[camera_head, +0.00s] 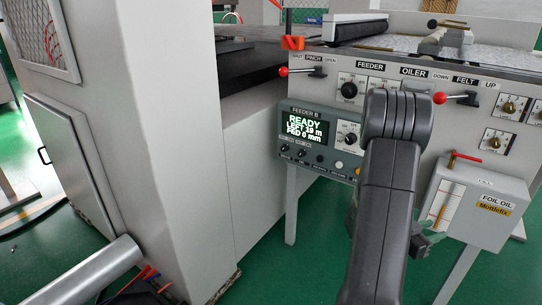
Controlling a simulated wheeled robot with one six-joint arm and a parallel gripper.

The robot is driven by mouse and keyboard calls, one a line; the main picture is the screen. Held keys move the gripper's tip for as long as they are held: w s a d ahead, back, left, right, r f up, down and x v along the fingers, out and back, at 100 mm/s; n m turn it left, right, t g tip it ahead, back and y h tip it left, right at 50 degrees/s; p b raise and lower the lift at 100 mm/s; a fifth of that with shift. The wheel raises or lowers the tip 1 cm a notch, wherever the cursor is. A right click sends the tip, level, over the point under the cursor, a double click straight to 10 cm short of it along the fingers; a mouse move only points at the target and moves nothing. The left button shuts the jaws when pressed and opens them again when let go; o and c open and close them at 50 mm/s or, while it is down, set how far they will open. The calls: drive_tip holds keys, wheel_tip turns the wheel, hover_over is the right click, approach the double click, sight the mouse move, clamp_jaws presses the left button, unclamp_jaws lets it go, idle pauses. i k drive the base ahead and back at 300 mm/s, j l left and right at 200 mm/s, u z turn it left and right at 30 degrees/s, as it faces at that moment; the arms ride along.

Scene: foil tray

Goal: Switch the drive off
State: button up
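The grey feeder control panel (320,165) is mounted on the machine front. Its screen (308,130) reads "READY", "LEFT 19 m", "FED 0 mm". A black rotary knob (352,139) sits right of the screen, and small buttons run along the lower edge. Another black knob (349,90) sits above, under the "FEEDER" label. The small lettering at the knobs is too fine to read, so I cannot tell which one is the drive switch. My dark grey arm stands in front of the machine. A dark part of my gripper (422,240) shows beside it; its fingers are hidden.
Red-balled levers stand at the "PINCH" label (284,72) and at the "FELT" label (440,97). A foil oil box (480,205) with a red-handled valve juts out at right. A large grey cabinet (140,130) fills the left. Green floor lies open below the panel.

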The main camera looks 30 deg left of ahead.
sight(285, 147)
drive_tip(key=i+j+u, duration=0.1)
drive_tip(key=u, duration=0.65)
drive_tip(key=i+u, duration=0.2)
drive_tip(key=u, duration=0.2)
drive_tip(key=i+u, duration=0.1)
drive_tip(key=u, duration=0.25)
drive_tip(key=i, duration=0.3)
drive_tip(key=u, duration=0.05)
